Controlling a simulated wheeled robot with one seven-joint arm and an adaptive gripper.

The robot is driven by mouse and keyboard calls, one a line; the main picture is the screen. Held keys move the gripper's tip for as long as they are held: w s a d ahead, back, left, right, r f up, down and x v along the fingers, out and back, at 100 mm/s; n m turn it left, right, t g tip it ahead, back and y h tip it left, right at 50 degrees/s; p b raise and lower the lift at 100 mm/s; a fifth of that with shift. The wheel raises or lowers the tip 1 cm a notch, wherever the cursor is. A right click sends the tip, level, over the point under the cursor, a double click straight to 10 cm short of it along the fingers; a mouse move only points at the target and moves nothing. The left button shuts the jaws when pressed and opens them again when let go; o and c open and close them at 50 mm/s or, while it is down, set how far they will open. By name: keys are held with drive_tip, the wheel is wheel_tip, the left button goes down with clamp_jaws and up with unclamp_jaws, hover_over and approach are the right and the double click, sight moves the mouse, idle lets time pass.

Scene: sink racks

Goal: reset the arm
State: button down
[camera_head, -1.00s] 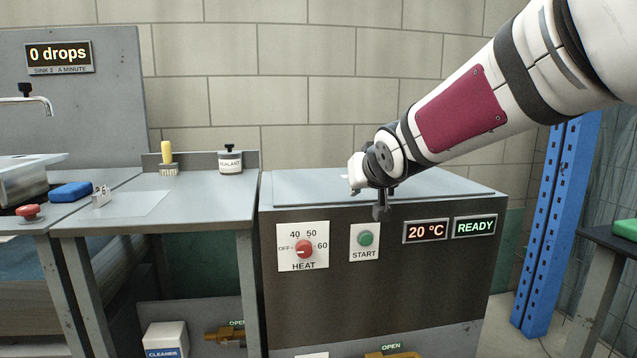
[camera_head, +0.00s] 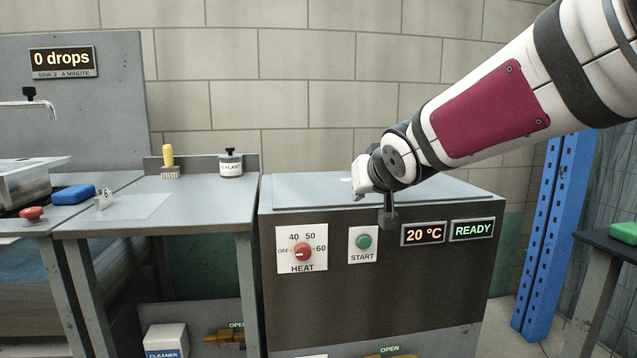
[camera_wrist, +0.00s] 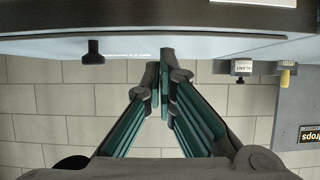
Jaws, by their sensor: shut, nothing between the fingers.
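My gripper (camera_head: 389,217) hangs in front of the upper front edge of the dark machine (camera_head: 350,295) in the head view, to the right of the green START button (camera_head: 364,242). Only a small dark part of it shows there, below the white wrist. In the wrist view, the two fingers of my gripper (camera_wrist: 164,58) come together at their tips with nothing between them. The gripper looks apart from the button. Whether it touches the machine's edge I cannot tell.
The HEAT knob (camera_head: 303,252) is on the machine's front, beside displays reading 20 °C (camera_head: 423,233) and READY (camera_head: 472,229). A sealant jar (camera_head: 231,164) and a brush (camera_head: 169,163) stand on the left table. A blue post (camera_head: 553,235) rises at the right.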

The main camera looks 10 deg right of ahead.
drive_tip(key=s+f+g, duration=0.4)
drive_tip(key=s+f, duration=0.2)
drive_tip(key=s, duration=0.9)
drive_tip(key=s+d+f+g, duration=0.1)
drive_tip(key=s+f+g, duration=0.35)
drive_tip(key=s, duration=1.05)
drive_tip(key=s+f+g, duration=0.4)
drive_tip(key=s+f, duration=0.2)
drive_tip(key=s, duration=0.9)
wheel_tip(320, 180, up, 38)
drive_tip(key=w+t+p, duration=0.1)
drive_tip(key=t+p, duration=0.3)
drive_tip(key=p, duration=3.1)
drive_tip(key=shift+d+f, duration=0.15)
drive_tip(key=shift+w, duration=0.1)
